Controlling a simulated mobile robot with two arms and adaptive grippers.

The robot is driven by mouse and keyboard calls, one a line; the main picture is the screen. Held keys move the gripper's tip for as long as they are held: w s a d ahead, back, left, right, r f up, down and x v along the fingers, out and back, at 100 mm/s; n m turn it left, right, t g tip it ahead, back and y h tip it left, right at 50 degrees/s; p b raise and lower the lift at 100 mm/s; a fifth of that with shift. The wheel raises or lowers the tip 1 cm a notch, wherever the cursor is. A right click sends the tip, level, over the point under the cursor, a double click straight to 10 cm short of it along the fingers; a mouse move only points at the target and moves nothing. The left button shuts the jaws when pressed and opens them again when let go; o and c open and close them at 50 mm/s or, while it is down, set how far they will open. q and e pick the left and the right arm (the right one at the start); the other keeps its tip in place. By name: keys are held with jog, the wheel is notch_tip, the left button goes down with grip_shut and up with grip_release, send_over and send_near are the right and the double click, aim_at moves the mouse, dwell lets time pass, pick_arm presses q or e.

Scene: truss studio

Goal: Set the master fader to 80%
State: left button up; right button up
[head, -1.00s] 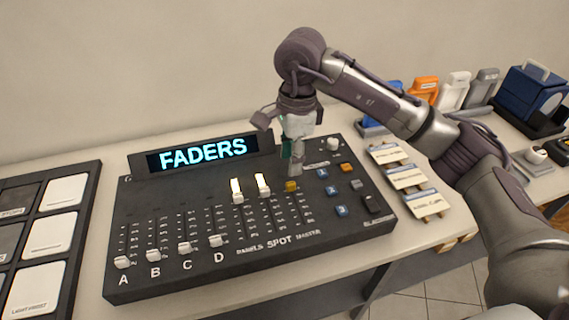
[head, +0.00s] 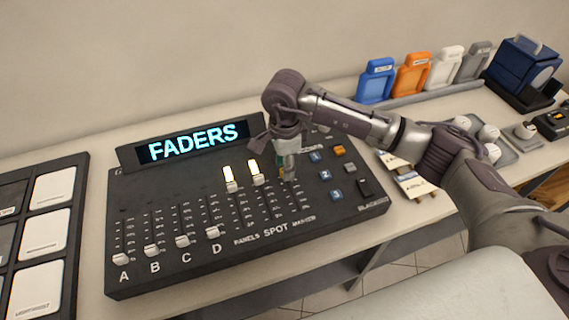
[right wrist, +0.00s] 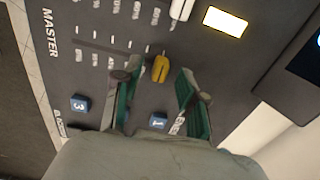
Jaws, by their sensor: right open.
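The console (head: 160,275) has a lit FADERS display (head: 193,142) and a row of faders. The yellow master fader cap (right wrist: 160,68) shows in the right wrist view, near the upper part of its track. My right gripper (right wrist: 158,76) is open, its green-padded fingers on either side of the yellow cap with gaps; I cannot tell that either touches it. In the head view my right gripper (head: 287,174) points down at the console and mostly hides the cap. My left gripper is not in view.
White fader caps A to D (head: 181,241) sit low. Two other white caps (head: 231,186) sit higher, below lit strips. Blue buttons (right wrist: 158,120) lie close to the fingers. A panel of white pads (head: 40,240) is at the left; coloured holders (head: 376,82) stand at the back right.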

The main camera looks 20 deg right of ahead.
jog(key=shift+f, duration=0.8)
jog(key=shift+c, duration=0.4)
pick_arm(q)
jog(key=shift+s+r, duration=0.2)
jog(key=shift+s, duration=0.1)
pick_arm(e)
grip_shut()
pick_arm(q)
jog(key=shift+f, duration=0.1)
